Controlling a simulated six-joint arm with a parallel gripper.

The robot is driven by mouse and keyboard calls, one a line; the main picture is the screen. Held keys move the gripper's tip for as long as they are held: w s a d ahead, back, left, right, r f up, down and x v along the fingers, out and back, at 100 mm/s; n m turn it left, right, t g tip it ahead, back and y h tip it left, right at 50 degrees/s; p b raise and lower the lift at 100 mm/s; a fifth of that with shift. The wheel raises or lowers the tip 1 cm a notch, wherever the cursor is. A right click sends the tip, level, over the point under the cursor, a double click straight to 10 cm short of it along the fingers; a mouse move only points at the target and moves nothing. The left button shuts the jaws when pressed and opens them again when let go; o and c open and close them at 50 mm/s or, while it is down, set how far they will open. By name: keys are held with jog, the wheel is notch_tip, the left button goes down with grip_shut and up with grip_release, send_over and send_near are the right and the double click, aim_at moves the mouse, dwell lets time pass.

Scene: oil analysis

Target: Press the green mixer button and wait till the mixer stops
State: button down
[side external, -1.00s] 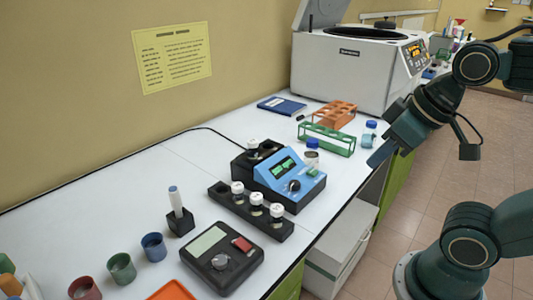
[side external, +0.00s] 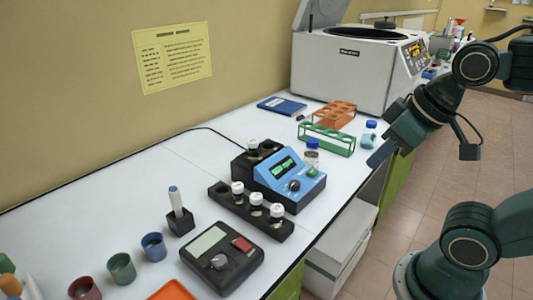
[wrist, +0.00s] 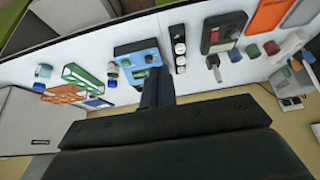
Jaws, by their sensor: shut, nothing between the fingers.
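The blue device (side external: 284,178), which looks like the mixer, has a green-lit display (side external: 284,166), a dark knob (side external: 294,185) and what looks like a small green button (side external: 312,172). A white-capped vial (side external: 252,145) sits at its black rear part. The device also shows in the wrist view (wrist: 130,50), partly behind my gripper (wrist: 155,80). In the side view my gripper (side external: 376,160) is shut and empty. It hangs over the bench's front edge, to the right of the device and apart from it.
A black rack (side external: 225,199) with white-capped vials stands in front of the device. A green rack (side external: 328,139), an orange rack (side external: 335,113) and blue-capped bottles (side external: 311,158) lie behind it. A black instrument (side external: 222,256) with a red button is nearer. A large centrifuge (side external: 350,75) stands at the back.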

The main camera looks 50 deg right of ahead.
jog(key=m+t+y, duration=0.2)
jog(key=y, duration=0.3)
send_over(317, 171)
notch_tip(317, 171, down, 8)
dwell(0.4)
jog(key=shift+a+r, duration=0.1)
dwell(0.3)
jog(key=shift+f, duration=4.4)
